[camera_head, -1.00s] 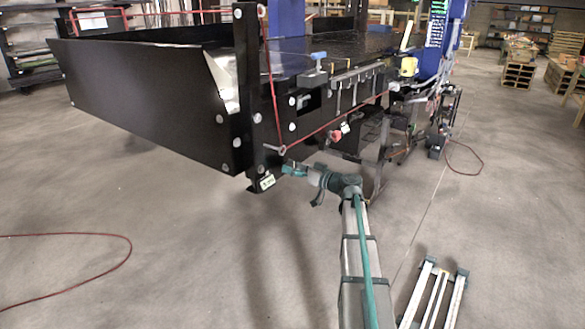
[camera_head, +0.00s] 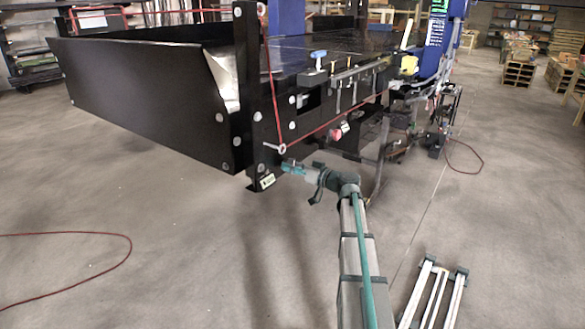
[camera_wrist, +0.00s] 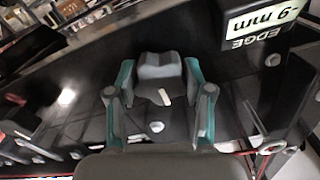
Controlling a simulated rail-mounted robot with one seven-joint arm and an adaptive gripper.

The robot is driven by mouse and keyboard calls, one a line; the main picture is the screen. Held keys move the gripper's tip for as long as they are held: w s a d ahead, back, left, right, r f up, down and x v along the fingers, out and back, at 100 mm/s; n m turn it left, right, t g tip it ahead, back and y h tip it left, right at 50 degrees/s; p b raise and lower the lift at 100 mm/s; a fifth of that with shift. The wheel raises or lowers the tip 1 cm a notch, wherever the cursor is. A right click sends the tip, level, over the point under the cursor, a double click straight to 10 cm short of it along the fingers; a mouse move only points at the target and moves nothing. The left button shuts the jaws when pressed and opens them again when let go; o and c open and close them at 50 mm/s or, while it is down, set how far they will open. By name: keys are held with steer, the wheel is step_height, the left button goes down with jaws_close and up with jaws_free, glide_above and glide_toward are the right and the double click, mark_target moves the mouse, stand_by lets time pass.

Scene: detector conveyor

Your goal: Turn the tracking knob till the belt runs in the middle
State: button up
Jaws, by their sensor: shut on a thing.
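The tracking knob (camera_wrist: 158,65) is a grey lobed knob with a small white mark, seen in the wrist view. My gripper (camera_wrist: 158,82) is shut on it, one teal-and-grey finger at each side. In the head view my gripper (camera_head: 289,167) is at the lower corner of the black conveyor frame (camera_head: 150,105); the knob is too small to make out there. A display (camera_wrist: 262,22) beside the knob shows upside down in the wrist view and reads "EDGE" and about 9 mm; any sign is unclear. The dark belt (camera_head: 345,42) lies on top, its edge position unclear.
A red cord (camera_head: 335,122) runs along the frame, through a ring (camera_head: 282,148) just above my gripper. A red hose (camera_head: 125,255) lies on the floor at left. Metal rails (camera_head: 440,290) lie at lower right. The floor around is mostly clear.

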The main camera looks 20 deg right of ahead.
steer(key=shift+f+m, duration=0.1)
steer(key=shift+m, duration=0.3)
steer(key=m+b, duration=0.1)
steer(key=m, duration=0.1)
steer(key=shift+m+b, duration=0.3)
steer(key=shift+m, duration=0.1)
steer(key=m, duration=0.5)
steer(key=m+p, duration=0.1)
steer(key=m, duration=0.2)
steer(key=m+p, duration=0.1)
steer(key=m, duration=0.1)
steer(key=shift+r+m, duration=0.2)
steer(key=shift+m, duration=0.2)
steer(key=shift+m+p, duration=0.8)
steer(key=shift+m, duration=0.8)
steer(key=shift+f, duration=0.1)
steer(key=o, duration=1.2)
steer(key=shift+c, duration=0.2)
